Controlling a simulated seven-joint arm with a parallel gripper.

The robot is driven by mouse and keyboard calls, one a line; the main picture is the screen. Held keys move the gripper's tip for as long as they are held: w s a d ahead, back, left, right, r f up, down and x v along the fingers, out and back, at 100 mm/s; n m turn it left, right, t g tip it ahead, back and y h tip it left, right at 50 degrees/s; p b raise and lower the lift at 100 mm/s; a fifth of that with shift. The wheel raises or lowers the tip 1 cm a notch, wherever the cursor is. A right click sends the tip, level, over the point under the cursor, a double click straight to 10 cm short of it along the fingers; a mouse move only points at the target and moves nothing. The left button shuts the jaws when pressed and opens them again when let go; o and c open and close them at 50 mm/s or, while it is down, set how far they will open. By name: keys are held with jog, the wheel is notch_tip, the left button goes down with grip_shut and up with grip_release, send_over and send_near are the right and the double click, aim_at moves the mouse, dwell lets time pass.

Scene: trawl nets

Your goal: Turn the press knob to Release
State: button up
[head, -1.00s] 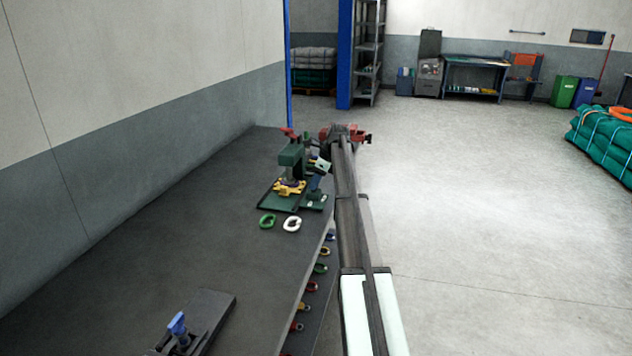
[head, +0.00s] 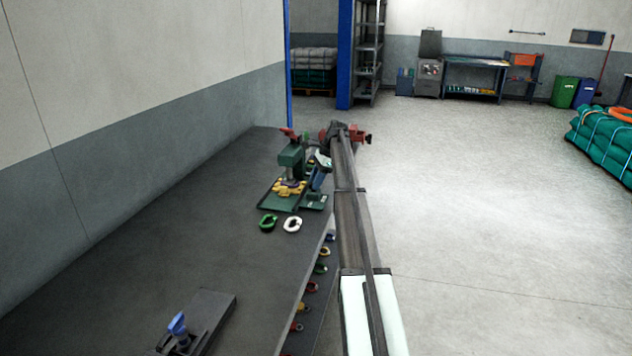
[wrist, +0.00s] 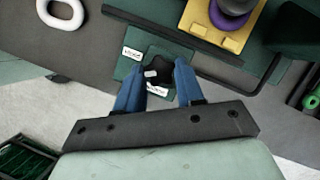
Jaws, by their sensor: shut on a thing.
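The press knob (wrist: 160,75) is black with a white mark on its left part. It sits on a green plate (wrist: 124,70) with two white labels, one to its upper left and one below it, too small to read surely. My gripper (wrist: 160,66) has its blue fingers on either side of the knob and is shut on it. In the head view my gripper (head: 319,182) is at the right front of the green press (head: 291,158), and the knob is hidden there. A yellow part with a purple piece (wrist: 226,18) lies under the press.
A green ring (head: 268,223) and a white ring (head: 292,225) lie on the dark bench in front of the press. A blue-handled clamp (head: 177,325) is at the near end. Small coloured rings hang along the bench's right side. The middle of the bench is clear.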

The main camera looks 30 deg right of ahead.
jog(key=n, duration=0.1)
jog(key=n+g, duration=0.1)
jog(key=n, duration=0.2)
jog(key=shift+w+g, duration=0.25)
jog(key=shift+g, duration=0.15)
jog(key=shift+n+g, duration=0.5)
jog(key=shift+n, duration=1.1)
jog(key=o, duration=1)
jog(key=shift+o, duration=0.2)
